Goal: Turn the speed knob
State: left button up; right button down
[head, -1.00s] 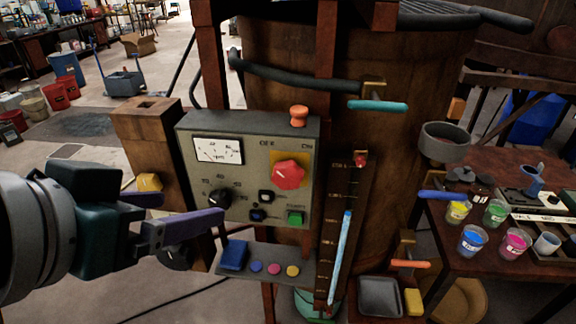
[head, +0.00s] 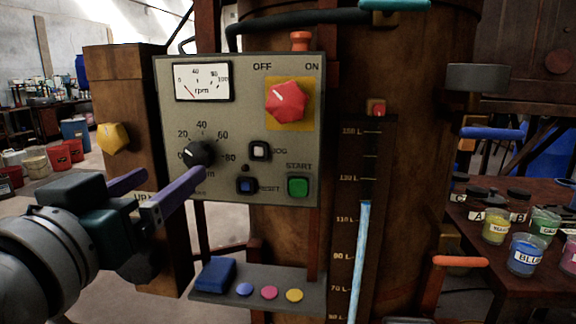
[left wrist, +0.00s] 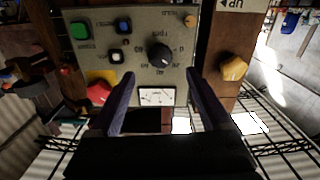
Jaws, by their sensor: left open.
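The black speed knob (head: 200,154) sits at the lower left of the grey control panel (head: 240,110), inside a printed scale marked from 0 to 80. Its white pointer mark is at the left, near the 0. My left gripper (head: 166,190) is open and empty, just below and left of the knob, with its purple fingers pointing toward the panel. In the left wrist view the knob (left wrist: 159,56) appears upside down beyond the open fingers, roughly between them and apart from both. My right gripper is not in view.
A red rotary switch (head: 287,101), a green start button (head: 298,186) and a blue reset button (head: 246,186) are on the same panel. A yellow knob (head: 113,138) is on the wooden post at left. A shelf (head: 310,292) juts out below the panel.

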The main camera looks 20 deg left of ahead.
aim_at(195, 157)
pick_arm(q)
jog(key=x, duration=0.8)
jog(key=shift+w, duration=0.1)
grip_shut()
dwell(0.4)
